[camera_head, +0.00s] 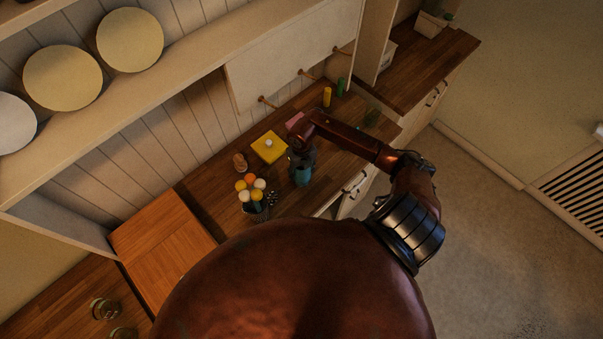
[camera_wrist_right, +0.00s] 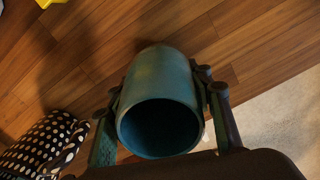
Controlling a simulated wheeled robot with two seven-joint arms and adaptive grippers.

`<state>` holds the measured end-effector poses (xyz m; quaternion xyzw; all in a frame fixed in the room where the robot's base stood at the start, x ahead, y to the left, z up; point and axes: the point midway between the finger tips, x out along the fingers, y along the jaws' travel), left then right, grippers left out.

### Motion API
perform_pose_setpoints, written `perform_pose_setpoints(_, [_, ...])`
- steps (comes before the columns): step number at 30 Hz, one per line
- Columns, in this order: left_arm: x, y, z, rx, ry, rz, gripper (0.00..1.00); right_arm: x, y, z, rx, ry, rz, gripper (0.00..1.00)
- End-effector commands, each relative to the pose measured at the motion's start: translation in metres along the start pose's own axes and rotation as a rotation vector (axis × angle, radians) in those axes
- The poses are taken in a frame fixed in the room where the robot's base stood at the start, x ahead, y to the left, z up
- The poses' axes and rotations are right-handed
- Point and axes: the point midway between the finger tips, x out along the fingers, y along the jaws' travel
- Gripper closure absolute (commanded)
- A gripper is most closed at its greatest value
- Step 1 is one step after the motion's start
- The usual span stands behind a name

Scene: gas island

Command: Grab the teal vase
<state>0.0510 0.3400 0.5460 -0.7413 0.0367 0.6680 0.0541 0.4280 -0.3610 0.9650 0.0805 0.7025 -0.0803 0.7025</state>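The teal vase (camera_head: 303,176) is at the front edge of the wooden counter, partly covered by my right gripper (camera_head: 301,158). In the right wrist view the teal vase (camera_wrist_right: 160,102) shows with its dark round mouth towards the camera. The fingers of my right gripper (camera_wrist_right: 160,86) are on both sides of the vase, close against its wall, and look shut on it. I cannot tell whether its base touches the counter. My left gripper is not in view.
Yellow (camera_head: 327,96) and green (camera_head: 341,86) cylinders stand farther back.

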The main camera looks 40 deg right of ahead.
Motion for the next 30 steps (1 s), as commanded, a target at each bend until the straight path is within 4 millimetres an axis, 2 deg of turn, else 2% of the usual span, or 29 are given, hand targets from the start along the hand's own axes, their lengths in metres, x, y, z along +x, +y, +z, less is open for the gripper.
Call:
perform_pose_setpoints(2, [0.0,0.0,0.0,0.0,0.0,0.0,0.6,0.0,0.0,0.0,0.0,0.0,-0.001,0.61])
perform_pose_setpoints(15, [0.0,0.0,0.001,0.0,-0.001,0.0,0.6,0.0,0.0,0.0,0.0,0.0,-0.001,0.91])
perform_pose_setpoints(25, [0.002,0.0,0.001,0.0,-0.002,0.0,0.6,-0.003,0.0,0.001,-0.001,-0.003,0.0,0.92])
perform_pose_setpoints(30, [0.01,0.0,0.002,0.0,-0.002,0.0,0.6,-0.015,-0.001,0.002,-0.002,-0.005,-0.002,0.92])
